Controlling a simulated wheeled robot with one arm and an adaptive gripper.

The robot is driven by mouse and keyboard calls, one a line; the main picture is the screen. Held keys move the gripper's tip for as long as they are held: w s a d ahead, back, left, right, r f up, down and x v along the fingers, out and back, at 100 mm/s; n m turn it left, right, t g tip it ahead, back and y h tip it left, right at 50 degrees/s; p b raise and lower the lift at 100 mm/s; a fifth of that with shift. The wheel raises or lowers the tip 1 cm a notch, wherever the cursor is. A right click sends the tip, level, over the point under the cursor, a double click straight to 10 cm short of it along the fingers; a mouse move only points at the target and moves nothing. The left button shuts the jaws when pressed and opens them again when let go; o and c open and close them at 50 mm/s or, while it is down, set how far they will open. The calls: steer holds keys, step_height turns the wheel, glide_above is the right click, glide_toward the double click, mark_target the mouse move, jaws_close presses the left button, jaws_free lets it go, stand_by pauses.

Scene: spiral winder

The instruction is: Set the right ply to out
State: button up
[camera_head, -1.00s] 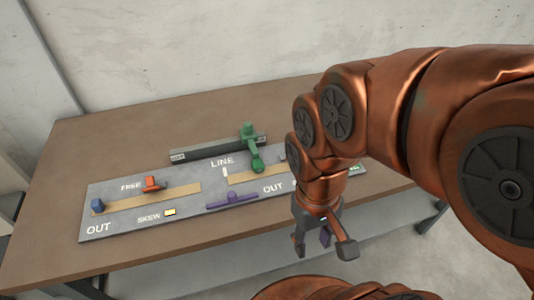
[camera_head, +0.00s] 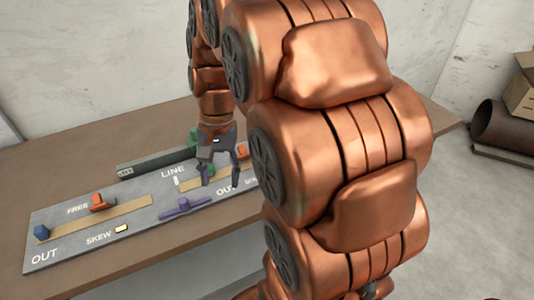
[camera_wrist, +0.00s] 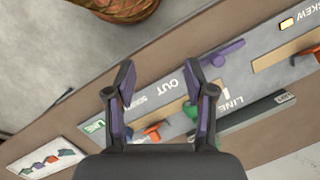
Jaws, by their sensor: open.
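The grey control panel (camera_head: 62,262) lies on the table. Its right track carries an orange slider (camera_head: 242,151), partly behind my gripper (camera_head: 220,184). The slider also shows in the wrist view (camera_wrist: 153,131), between my open fingers and nearer their bases than their tips (camera_wrist: 159,72). My gripper is above the panel's right part, fingers apart and empty; I cannot tell its height over the slider. An OUT label (camera_wrist: 176,88) lies beside the right track. My gripper partly hides that label and the track in the head view.
A green lever (camera_head: 194,138) stands left of the orange slider, partly hidden. A purple lever (camera_head: 183,207) sits at the front. The left track has another orange slider (camera_head: 103,203) and a blue block (camera_head: 41,233). A card with coloured shapes (camera_wrist: 45,160) lies beyond the panel.

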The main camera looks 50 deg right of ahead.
steer(key=w+d+f+m+t+y+b, duration=0.1)
steer(key=w+d+f+m, duration=0.25)
steer(key=d, duration=0.55)
steer(key=w+d+f+m+t+b, duration=0.1)
steer(key=w+d+f+m+b, duration=0.1)
steer(key=d+m, duration=0.5)
steer(key=w+d+f+m+t+y+b, duration=0.1)
steer(key=w+d+f+m, duration=0.15)
steer(key=d, duration=0.95)
steer(key=shift+n, duration=0.4)
steer(key=x, duration=0.6)
steer(key=shift+a+f, duration=0.15)
steer(key=shift+a, duration=0.35)
steer(key=shift+w+a+f, duration=0.1)
steer(key=shift+w+f, duration=0.05)
steer(key=shift+f, duration=0.4)
jaws_close()
